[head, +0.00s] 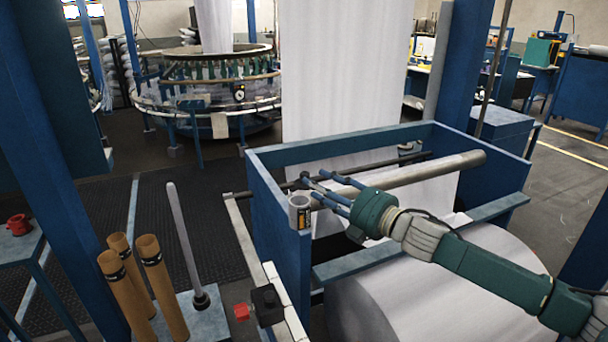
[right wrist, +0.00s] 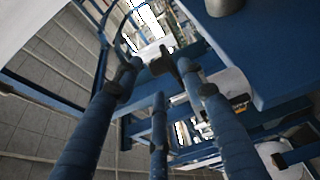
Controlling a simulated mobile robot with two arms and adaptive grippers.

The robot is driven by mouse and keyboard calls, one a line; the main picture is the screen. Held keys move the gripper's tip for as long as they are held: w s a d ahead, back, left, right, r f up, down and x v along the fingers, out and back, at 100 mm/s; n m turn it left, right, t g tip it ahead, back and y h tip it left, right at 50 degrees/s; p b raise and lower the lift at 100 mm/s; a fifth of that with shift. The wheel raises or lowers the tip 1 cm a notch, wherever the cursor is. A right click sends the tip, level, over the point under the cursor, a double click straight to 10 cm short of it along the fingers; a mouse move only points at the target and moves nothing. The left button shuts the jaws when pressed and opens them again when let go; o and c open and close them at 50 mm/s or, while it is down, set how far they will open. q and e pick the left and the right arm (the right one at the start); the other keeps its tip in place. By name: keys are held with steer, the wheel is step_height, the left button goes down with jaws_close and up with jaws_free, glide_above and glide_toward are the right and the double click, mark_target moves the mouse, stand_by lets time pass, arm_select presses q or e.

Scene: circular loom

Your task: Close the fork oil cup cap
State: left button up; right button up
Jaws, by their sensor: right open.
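A small grey cup (head: 299,213) with a label stands at the left front corner of the blue roller frame, by the end of the pale roller. I take it for the oil cup; its cap cannot be made out clearly. My right gripper (head: 318,188) reaches in from the right, its blue fingers spread just above and right of the cup, not closed on it. In the right wrist view the open fingers (right wrist: 158,78) have nothing between them. A grey round piece on blue metal (right wrist: 226,5) shows at the top edge, perhaps the cup. My left gripper is out of view.
The blue frame (head: 278,215) holds a pale roller (head: 440,168) and a thin dark bar. A large white fabric roll (head: 430,300) lies below my arm. Brown tubes (head: 160,285), a grey spindle (head: 182,235) and a red button (head: 241,311) stand at left front.

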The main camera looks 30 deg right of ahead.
steer(key=p+x, duration=0.2)
steer(key=x, duration=0.3)
steer(key=shift+r, duration=0.15)
steer(key=shift+w+a+p, duration=0.15)
steer(key=shift+w+p, duration=0.15)
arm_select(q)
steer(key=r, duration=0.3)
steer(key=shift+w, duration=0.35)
arm_select(e)
jaws_close()
